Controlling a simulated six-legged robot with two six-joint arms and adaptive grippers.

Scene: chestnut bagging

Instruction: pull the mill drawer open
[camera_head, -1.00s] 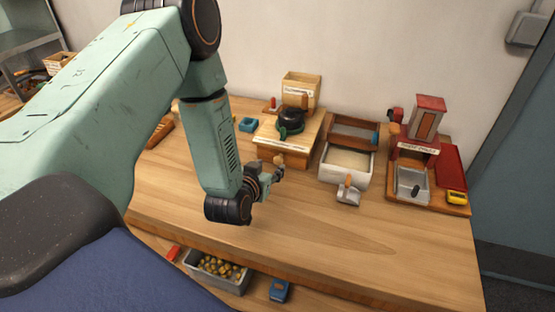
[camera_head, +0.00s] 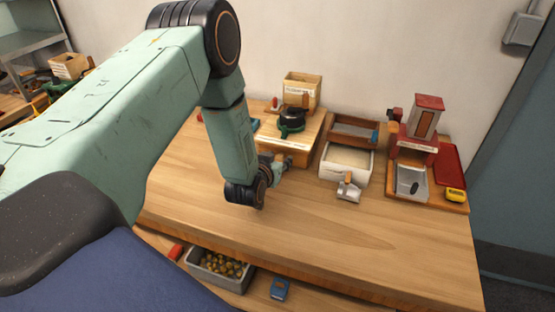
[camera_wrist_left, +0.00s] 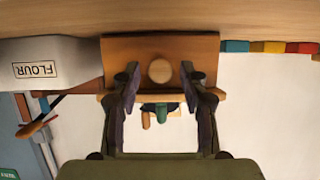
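The wooden mill (camera_head: 297,136) stands near the wall, with a dark, green-edged part on top and a box hopper (camera_head: 303,90) behind it. In the left wrist view, which looks upside down, the drawer front (camera_wrist_left: 120,52) carries a round wooden knob (camera_wrist_left: 160,71). My left gripper (camera_head: 284,165) is close in front of the mill. Its two fingers (camera_wrist_left: 160,82) are open, one on each side of the knob, with gaps visible between them and the knob. The drawer looks closed. In the head view the arm and gripper hide the knob. My right gripper is not in view.
A white flour bin (camera_head: 345,166) with a metal scoop (camera_head: 348,191) stands to the right of the mill. A red machine (camera_head: 423,125) on a board is farther right. Below the table edge is a grey tray (camera_head: 205,279) of chestnuts. The front table area is clear.

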